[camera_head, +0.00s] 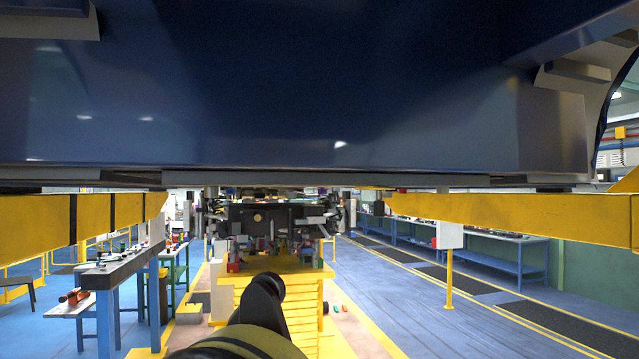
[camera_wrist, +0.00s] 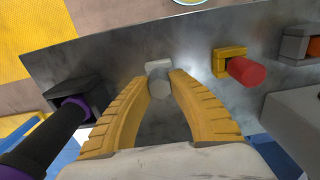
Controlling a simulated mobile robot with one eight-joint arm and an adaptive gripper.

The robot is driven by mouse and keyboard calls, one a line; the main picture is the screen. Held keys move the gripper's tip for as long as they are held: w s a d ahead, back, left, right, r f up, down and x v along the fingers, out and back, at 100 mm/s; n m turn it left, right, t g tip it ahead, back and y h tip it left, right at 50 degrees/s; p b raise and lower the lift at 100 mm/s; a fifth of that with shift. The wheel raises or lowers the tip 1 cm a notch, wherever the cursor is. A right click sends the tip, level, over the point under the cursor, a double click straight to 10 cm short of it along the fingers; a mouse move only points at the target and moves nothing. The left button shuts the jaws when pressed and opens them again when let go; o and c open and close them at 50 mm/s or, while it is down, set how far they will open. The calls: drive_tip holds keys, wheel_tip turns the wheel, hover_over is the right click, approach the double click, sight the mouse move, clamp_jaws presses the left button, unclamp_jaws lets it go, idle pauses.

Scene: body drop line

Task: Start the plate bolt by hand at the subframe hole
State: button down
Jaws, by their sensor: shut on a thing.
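In the wrist view my gripper (camera_wrist: 160,79) has its two yellow fingers closed around a small pale grey piece, which looks like the plate bolt (camera_wrist: 159,87). A light grey block-like part shows just behind it, against a grey metal bench top (camera_wrist: 120,50). Whether the bolt still touches that part or the bench, I cannot tell. In the head view my arm rises at the bottom middle, and the gripper is hidden there. A dark blue car body (camera_head: 300,90) fills the top of that view. I cannot make out the subframe hole.
In the head view, yellow lift arms (camera_head: 80,228) flank the car, with a yellow stand (camera_head: 310,300) ahead.

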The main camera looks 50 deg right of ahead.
drive_tip(key=shift+r+p, duration=2.05)
drive_tip(key=shift+r, duration=1.2)
drive_tip(key=shift+f, duration=0.1)
